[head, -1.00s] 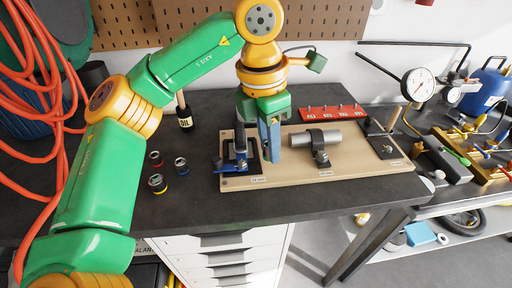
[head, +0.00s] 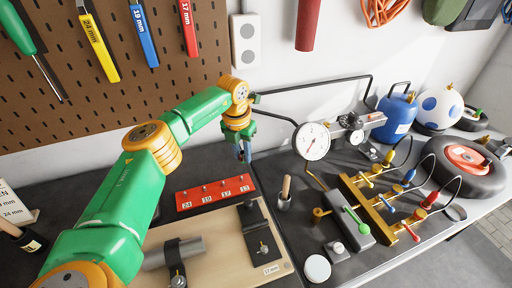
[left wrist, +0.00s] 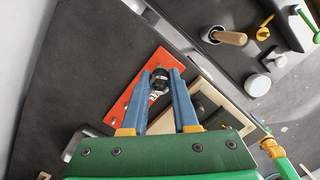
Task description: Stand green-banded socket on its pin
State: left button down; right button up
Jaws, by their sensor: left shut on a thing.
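My left gripper (head: 243,156) is above the back right end of the red pin rack (head: 215,193) on the bench. The rack carries a row of upright pins with number labels. In the left wrist view my left gripper (left wrist: 161,73) is shut on a small dark socket (left wrist: 159,84), held between the blue fingertips. The colour of its band cannot be made out. The red rack (left wrist: 117,112) shows beneath and to the left of the fingers. The pin under the socket is hidden. My right gripper is not in view.
A wooden board (head: 218,262) with a clamped grey cylinder (head: 172,254) and a black bracket (head: 262,243) lies in front of the rack. A wooden-handled tool (head: 285,190), a dial gauge (head: 311,141) and a brass valve manifold (head: 382,207) stand to the right.

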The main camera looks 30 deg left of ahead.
pick_arm(q)
jog(key=f+b, duration=0.2)
jog(key=s+f+b, duration=0.1)
jog(key=f+b, duration=0.1)
jog(key=shift+s+a+f+b, duration=0.1)
jog(key=shift+s+a+b, duration=0.1)
jog(key=shift+b, duration=0.1)
jog(key=shift+w+f, duration=0.2)
jog(key=shift+f, duration=0.1)
jog(key=shift+w, duration=0.15)
jog(key=shift+s+r, duration=0.25)
jog(key=shift+w, duration=0.1)
